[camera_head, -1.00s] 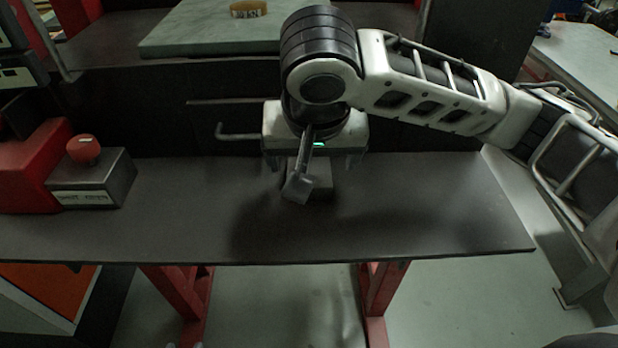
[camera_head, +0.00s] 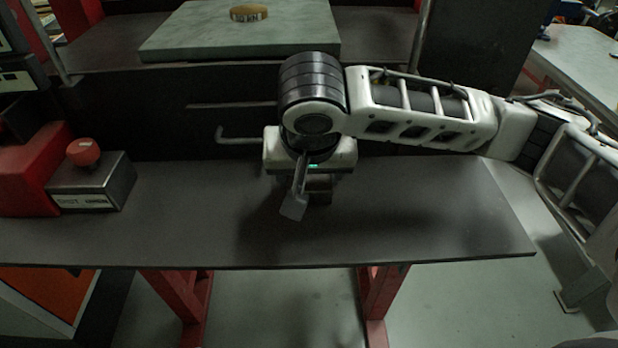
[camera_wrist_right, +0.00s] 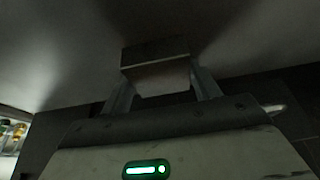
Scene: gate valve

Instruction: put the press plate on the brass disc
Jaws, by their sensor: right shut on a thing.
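The brass disc (camera_head: 249,14) lies on the grey-green slab at the top of the head view, with dark lettering on its side. My right gripper (camera_head: 318,180) hangs pointing down over the dark front shelf. In the right wrist view, its two fingers (camera_wrist_right: 158,92) are shut on a grey rectangular block, the press plate (camera_wrist_right: 155,66). In the head view the plate (camera_head: 319,188) is small and dark below the gripper, partly hidden by it. I cannot tell how far it is above the shelf. The disc is farther back and higher than the gripper. My left gripper is not in view.
The grey-green slab (camera_head: 180,38) has free room around the disc. A metal box with a red button (camera_head: 84,152) stands at the shelf's left. A bent metal handle (camera_head: 235,138) sticks out behind the gripper. The dark shelf (camera_head: 430,215) is clear on the right.

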